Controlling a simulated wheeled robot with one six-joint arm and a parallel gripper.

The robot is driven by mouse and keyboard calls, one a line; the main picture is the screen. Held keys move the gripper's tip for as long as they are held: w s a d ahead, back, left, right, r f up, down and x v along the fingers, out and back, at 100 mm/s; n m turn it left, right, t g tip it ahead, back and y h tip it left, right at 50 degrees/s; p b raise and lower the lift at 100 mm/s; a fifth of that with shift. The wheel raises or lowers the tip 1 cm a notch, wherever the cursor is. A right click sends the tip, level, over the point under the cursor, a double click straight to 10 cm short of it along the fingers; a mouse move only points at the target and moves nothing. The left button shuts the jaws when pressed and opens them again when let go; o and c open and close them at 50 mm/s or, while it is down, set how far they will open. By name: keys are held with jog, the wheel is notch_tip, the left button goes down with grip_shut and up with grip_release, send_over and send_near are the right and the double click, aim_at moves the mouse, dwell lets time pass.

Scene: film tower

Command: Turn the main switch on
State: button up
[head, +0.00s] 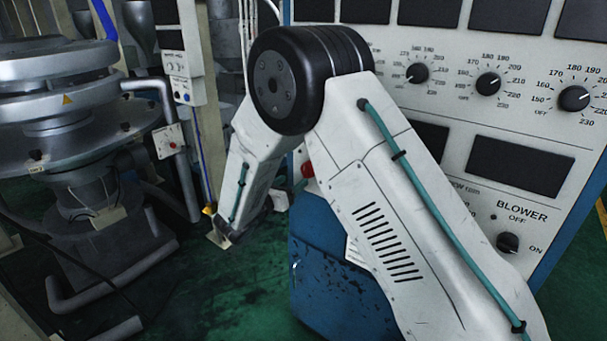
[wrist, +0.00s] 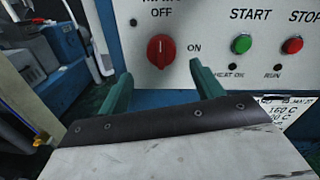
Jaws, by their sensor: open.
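The main switch (wrist: 161,50) is a red rotary knob on the white panel in the wrist view. OFF is printed above it and ON to its right, and the cut-off label above looks like "MAIN". Its white mark points up, towards OFF. My gripper (wrist: 161,79) has two green fingers, spread apart and empty. They sit below the knob in the picture, one to each side; I cannot tell the gap in depth. In the head view my arm hides most of the panel around the switch, and the fingers do not show clearly.
A green START button (wrist: 241,43) and a red STOP button (wrist: 292,45) sit right of the switch. A paper sheet (wrist: 279,110) hangs below them. In the head view a blower knob (head: 508,243) is at the right, and grey machinery (head: 60,95) stands left.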

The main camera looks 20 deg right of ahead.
aim_at(305, 173)
jog(key=x, duration=0.7)
jog(key=shift+d, duration=0.1)
jog(key=shift+s, duration=0.1)
jog(key=c, duration=1)
